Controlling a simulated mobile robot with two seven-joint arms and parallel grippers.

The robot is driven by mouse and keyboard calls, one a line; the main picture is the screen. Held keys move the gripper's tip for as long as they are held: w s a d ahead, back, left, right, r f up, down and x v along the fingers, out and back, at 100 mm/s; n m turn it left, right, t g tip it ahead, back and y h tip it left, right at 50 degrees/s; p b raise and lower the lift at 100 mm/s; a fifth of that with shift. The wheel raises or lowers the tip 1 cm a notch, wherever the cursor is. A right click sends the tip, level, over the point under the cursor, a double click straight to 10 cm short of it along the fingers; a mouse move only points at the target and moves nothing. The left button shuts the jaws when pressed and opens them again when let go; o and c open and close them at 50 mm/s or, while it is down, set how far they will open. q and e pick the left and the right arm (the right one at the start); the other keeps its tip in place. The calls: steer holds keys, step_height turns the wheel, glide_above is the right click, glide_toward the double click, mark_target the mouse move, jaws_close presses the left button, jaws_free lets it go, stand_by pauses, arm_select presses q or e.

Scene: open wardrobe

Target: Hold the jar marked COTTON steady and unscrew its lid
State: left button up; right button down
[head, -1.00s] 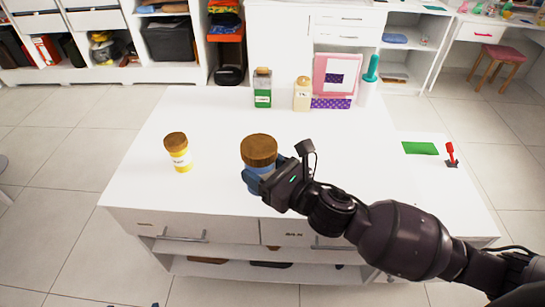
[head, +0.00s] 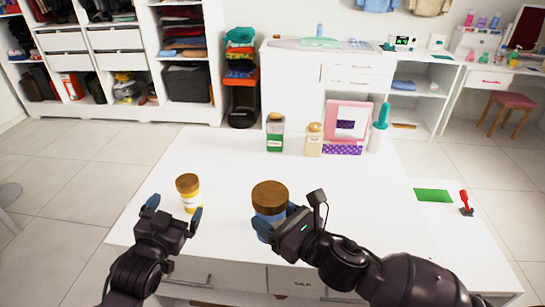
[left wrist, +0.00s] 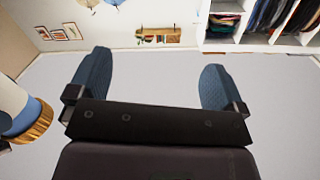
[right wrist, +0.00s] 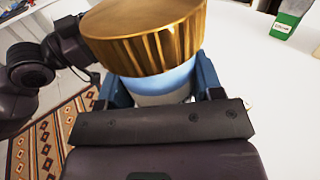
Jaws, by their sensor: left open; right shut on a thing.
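A large jar (head: 268,206) with a brown wooden lid and a blue body stands upright at the table's front. My right gripper (head: 276,222) is shut on its body below the lid; the same grip shows in the right wrist view (right wrist: 161,100). The jar's label is not readable. The lid (right wrist: 150,40) sits on the jar. My left gripper (head: 174,213) is open and empty, left of the jar and near the front edge. In the left wrist view a wooden lid and blue band (left wrist: 25,118) show at the left edge.
A smaller yellow jar (head: 188,195) with a wooden lid stands close beyond my left gripper. A green-labelled jar (head: 275,135), a cream bottle (head: 314,140), a pink frame (head: 348,120) and a teal-topped bottle (head: 379,130) stand at the back. The table (head: 225,160) between is clear.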

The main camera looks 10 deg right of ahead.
arm_select(q)
steer(key=w+d+r+m+h, duration=0.2)
steer(key=d+r+m+h, duration=0.4)
steer(key=d+r+m, duration=0.45)
steer(key=w+d+r+m+h, duration=0.1)
steer(key=d+r+m+h, duration=0.5)
steer(key=r, duration=0.8)
steer(key=s+d+r+m+g+h, duration=0.3)
steer(key=s+d+r+m+g, duration=0.35)
steer(key=m+g, duration=0.5)
steer(key=s+d+r+m+g+h, duration=0.2)
steer(key=s+d+r+m+g, duration=0.45)
steer(key=m, duration=0.85)
steer(key=s+d+f+m+g+y, duration=0.45)
steer(key=m+y, duration=0.25)
steer(key=m, duration=0.5)
steer(key=m+t+y, duration=0.6)
steer(key=m+y, duration=0.8)
steer(key=m, duration=0.6)
glide_above(272, 192)
steer(key=d, duration=0.1)
steer(key=shift+g, duration=0.25)
step_height(272, 192, down, 16)
steer(key=shift+a+m+y, duration=0.4)
steer(key=shift+m, duration=0.5)
steer(key=shift+f+m, duration=0.1)
steer(key=shift+m, duration=0.3)
steer(key=shift+f, duration=3.95)
